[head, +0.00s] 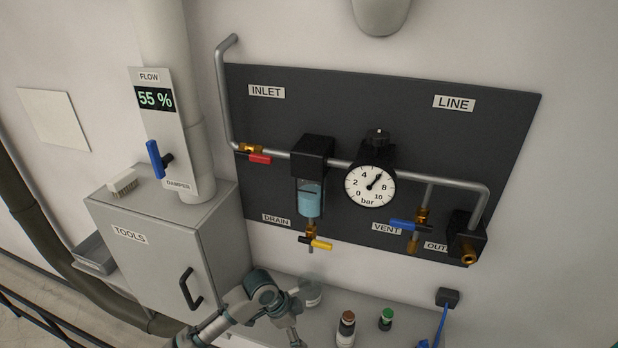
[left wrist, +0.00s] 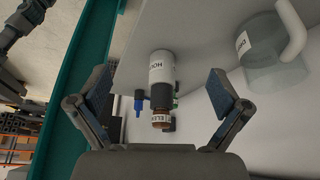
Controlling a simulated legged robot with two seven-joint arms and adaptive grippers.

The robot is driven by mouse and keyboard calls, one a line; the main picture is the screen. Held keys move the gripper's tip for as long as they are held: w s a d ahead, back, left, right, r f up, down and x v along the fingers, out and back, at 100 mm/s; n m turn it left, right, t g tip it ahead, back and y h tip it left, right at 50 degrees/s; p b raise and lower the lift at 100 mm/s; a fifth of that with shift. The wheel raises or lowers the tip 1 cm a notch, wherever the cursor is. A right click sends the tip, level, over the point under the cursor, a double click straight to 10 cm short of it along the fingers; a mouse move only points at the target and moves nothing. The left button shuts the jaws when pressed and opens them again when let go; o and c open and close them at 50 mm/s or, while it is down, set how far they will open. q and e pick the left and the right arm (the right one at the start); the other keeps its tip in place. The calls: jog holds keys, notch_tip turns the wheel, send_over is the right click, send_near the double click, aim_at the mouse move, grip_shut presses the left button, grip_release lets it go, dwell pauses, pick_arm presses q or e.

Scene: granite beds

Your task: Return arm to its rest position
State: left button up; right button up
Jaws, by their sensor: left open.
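My left arm (head: 262,292) comes in at the bottom of the head view, bends at a teal-grey joint in front of the bench, and drops towards the lower edge.
A grey TOOLS cabinet (head: 150,255) stands left. Behind is a dark panel (head: 440,130) with pipes, valves and a gauge (head: 370,186).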

pick_arm(q)
jog(key=s+a+f+n+t, duration=0.1)
jog(key=s+f+n+t, duration=0.1)
jog(key=s+f+n, duration=0.65)
jog(key=s+a+f+n+t+y, duration=0.1)
jog(key=s+a+f+n+y, duration=0.2)
jog(key=s+a, duration=0.55)
jog(key=s+a+f+n+y, duration=0.2)
jog(key=s+a+f+n, duration=0.15)
jog(key=s+a, duration=0.5)
notch_tip(320, 180, down, 31)
jog(key=s+g+b, duration=0.1)
jog(key=b, duration=0.4)
jog(key=s+a+f+b, duration=0.1)
jog(key=s+f+b, duration=0.1)
jog(key=s+f, duration=0.7)
jog(key=s+a+f+g+b, duration=0.1)
jog(key=s+a+f+b, duration=0.1)
jog(key=s+f, duration=0.7)
notch_tip(320, 180, down, 4)
jog(key=shift+s+a+r+m, duration=0.1)
jog(key=shift+s+a+m, duration=0.05)
jog(key=shift+a+m, duration=0.15)
pick_arm(e)
notch_tip(320, 180, down, 10)
jog(key=shift+r, duration=0.2)
jog(key=shift+s, duration=0.1)
